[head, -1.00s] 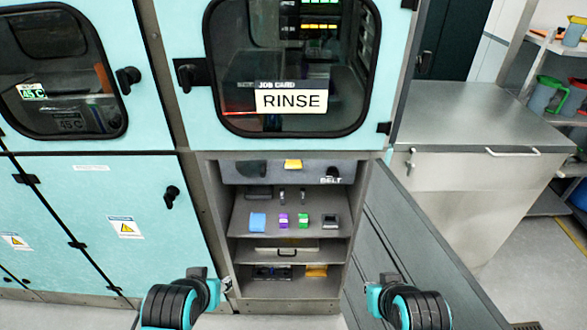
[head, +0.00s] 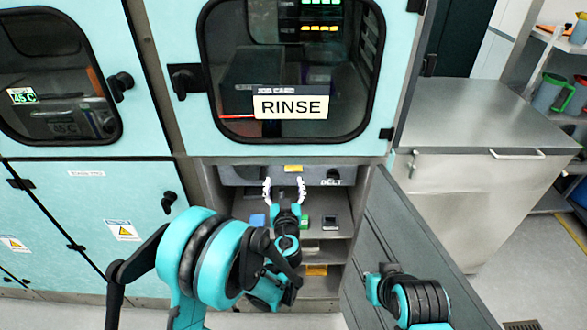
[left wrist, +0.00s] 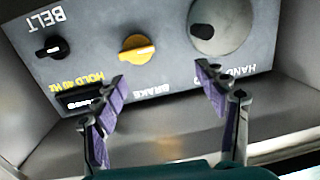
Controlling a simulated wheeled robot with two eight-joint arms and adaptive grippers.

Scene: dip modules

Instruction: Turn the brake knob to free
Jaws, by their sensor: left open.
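The yellow brake knob (head: 293,168) is on the grey control panel above the open cabinet bay. It shows closely in the left wrist view (left wrist: 138,48), where the picture is upside down, with its bar lying nearly sideways beside the BRAKE label (left wrist: 152,88). My left gripper (head: 284,184) is open in front of the panel. In the left wrist view its two fingertips (left wrist: 161,75) are spread on either side below the knob, apart from it. No free marking is readable.
A black BELT knob (left wrist: 52,47) and a round HAND wheel (left wrist: 218,26) flank the brake knob. The open cabinet door (head: 408,245) stands to the right of the bay. Shelves below hold small modules, including a blue one (head: 257,220).

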